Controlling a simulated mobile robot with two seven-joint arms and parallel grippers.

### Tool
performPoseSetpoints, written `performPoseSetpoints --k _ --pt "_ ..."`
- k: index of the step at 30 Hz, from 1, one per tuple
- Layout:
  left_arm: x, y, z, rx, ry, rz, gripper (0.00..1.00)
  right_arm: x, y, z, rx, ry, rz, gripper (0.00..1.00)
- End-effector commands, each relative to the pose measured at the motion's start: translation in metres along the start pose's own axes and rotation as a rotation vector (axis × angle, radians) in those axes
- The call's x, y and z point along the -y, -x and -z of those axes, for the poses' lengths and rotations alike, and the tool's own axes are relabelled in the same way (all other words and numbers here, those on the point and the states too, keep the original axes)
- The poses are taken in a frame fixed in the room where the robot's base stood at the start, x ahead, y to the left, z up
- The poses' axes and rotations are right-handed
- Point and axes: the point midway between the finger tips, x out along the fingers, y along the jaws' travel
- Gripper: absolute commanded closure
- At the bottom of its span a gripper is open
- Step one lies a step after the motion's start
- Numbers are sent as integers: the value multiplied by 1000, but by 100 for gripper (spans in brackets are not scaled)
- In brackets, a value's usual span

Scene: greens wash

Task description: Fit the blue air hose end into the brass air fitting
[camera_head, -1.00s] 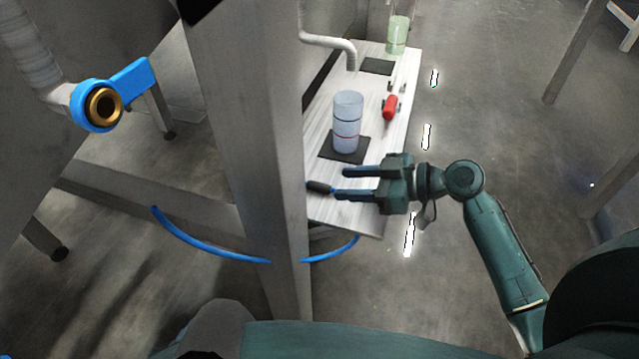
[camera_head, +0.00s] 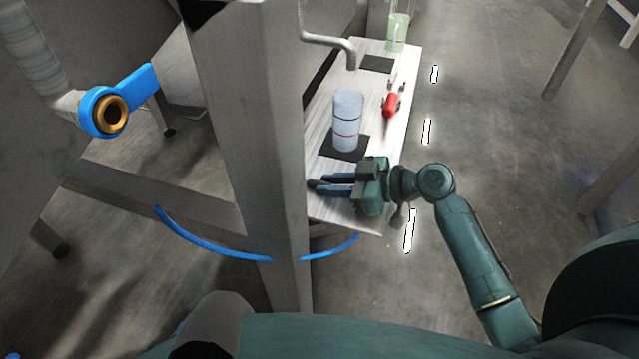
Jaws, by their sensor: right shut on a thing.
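The blue air hose (camera_head: 205,243) hangs in a curve low behind the grey post, which hides its middle. Its right stretch (camera_head: 335,249) shows beside the post. The dark hose end (camera_head: 314,184) sits at the fingertips of my right gripper (camera_head: 326,184), which is shut on it, close to the post's right side. The brass fitting (camera_head: 109,116) is a round ring in a blue collar with a blue lever, on a grey pipe at upper left. The gripper is well to the right of it, with the post between them in the picture. My left gripper is not in view.
The upright grey post (camera_head: 262,150) stands mid-picture. Right of it, a white board (camera_head: 396,140) holds a clear cylinder (camera_head: 347,122) on a dark pad, a red item (camera_head: 390,105) and a greenish cylinder (camera_head: 397,33). Floor (camera_head: 500,130) to the right is open.

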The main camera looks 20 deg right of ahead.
Motion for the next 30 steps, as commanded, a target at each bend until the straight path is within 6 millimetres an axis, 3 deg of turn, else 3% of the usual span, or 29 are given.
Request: performPoseSetpoints --k 13,24,30 --pt "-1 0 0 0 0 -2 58 0 2 6 0 3 0 100" --pt "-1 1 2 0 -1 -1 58 0 26 71 0 7 -1 100" --pt "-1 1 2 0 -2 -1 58 0 33 92 0 3 0 100"
